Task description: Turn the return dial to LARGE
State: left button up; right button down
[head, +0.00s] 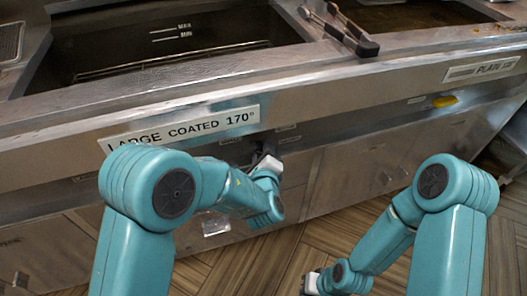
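My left gripper (262,158) is at the fryer's front panel, below the right end of the "LARGE COATED 170°" label (180,128). A dark part shows at its fingertips, and I cannot tell whether it is the return dial or finger. No dial pointer or LARGE setting can be read. The gripper's opening is too small and covered to judge. My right gripper (311,284) hangs low over the floor at the bottom centre, away from the panel. Its fingers are mostly hidden and it shows nothing held.
The left fryer vat (150,50) is dark, with MAX and MIN marks. Black-handled tongs (345,30) lie across the steel ledge between the vats. A "PLAIN" label (482,69) and a yellow part (445,101) are on the right front. The wooden floor (245,265) before the cabinets is clear.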

pick_arm(q)
grip_shut()
jog(key=shift+m, duration=0.4)
jog(key=shift+m+g+y, duration=0.3)
jog(key=shift+m+y, duration=0.4)
jog(key=shift+m, duration=0.3)
jog(key=m+g+y+p, duration=0.1)
jog(key=m+y+p, duration=0.1)
jog(key=m, duration=0.1)
jog(key=shift+m+g+y, duration=0.3)
jog(key=shift+m+g, duration=0.1)
